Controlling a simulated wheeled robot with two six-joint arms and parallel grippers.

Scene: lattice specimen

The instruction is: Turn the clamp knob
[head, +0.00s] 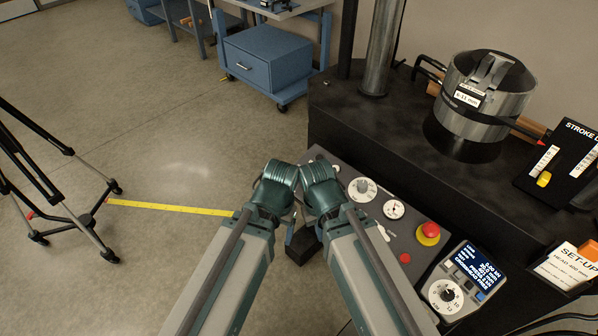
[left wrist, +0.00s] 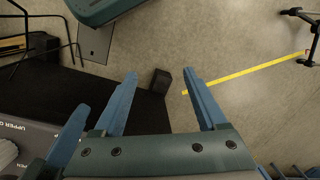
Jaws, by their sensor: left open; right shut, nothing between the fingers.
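A grey control panel (head: 383,225) slopes along the front of the black machine. A round pale knob (head: 362,188) sits at its far end, and a second pale dial (head: 445,296) is near its right end. I cannot tell for sure which is the clamp knob. Part of a pale knob (left wrist: 7,153) shows at the left edge of the left wrist view, beside partly cut-off lettering. My left gripper (left wrist: 160,73) is open and empty, pointing down past the panel's edge. My right gripper (head: 291,236) is shut and empty, mostly hidden between my arms, apart from the knobs.
A red button (head: 428,233) and a small gauge (head: 394,209) share the panel. A metal cylinder (head: 482,105) stands on the black machine top (head: 375,130). A tripod (head: 58,195) stands on the floor at left, with yellow tape (head: 170,207) beside it. A blue cabinet (head: 262,68) is behind.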

